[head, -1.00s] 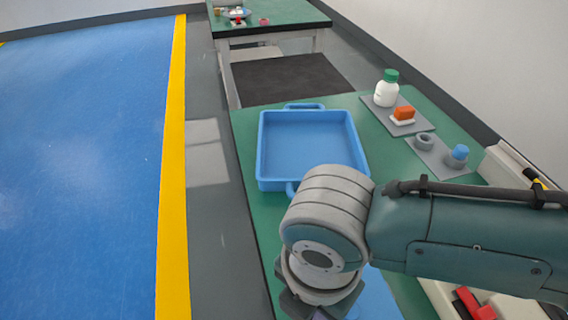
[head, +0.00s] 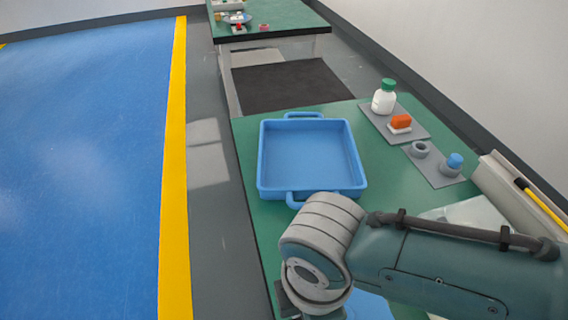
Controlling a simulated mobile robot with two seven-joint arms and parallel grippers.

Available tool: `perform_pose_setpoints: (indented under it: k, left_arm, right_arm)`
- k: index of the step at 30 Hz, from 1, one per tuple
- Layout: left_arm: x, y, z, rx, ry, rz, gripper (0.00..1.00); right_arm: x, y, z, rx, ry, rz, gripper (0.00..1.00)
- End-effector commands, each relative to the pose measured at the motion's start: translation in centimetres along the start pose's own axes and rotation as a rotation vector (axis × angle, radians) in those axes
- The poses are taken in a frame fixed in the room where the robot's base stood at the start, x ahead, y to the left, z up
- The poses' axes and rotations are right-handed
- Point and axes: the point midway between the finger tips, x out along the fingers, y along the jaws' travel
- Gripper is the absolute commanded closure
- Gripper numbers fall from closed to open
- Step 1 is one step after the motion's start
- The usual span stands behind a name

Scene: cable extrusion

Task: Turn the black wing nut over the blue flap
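I see no black wing nut in the head view. A light blue patch (head: 372,306) shows at the bottom edge, partly behind my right arm; I cannot tell whether it is the blue flap. My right arm comes in from the lower right and its wrist bends down at the bottom edge. The fingers of the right gripper are out of the picture below. My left arm and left gripper are not in view.
A blue tray (head: 262,160) lies empty on the green table (head: 247,222). Behind it to the right are a white bottle with a green cap (head: 384,98), an orange-and-white block (head: 400,123), a grey ring (head: 420,149) and a blue-topped grey piece (head: 453,165). A second table (head: 285,17) stands further off.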

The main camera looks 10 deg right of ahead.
Motion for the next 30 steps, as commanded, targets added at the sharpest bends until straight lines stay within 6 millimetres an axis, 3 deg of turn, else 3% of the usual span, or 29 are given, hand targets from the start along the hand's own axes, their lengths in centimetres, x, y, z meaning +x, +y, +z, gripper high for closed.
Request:
perform_pose_setpoints:
  k: [13,14,21,30]
  left_arm:
    - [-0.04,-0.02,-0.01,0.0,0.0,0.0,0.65]
    - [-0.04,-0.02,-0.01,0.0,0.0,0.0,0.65]
    - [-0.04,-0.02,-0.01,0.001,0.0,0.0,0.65]
    - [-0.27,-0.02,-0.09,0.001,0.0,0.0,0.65]
  right_arm:
    - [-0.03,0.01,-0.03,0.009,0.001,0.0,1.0]
    - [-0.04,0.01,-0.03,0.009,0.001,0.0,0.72]
    - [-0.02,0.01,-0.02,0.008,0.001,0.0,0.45]
    - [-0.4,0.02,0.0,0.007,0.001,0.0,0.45]
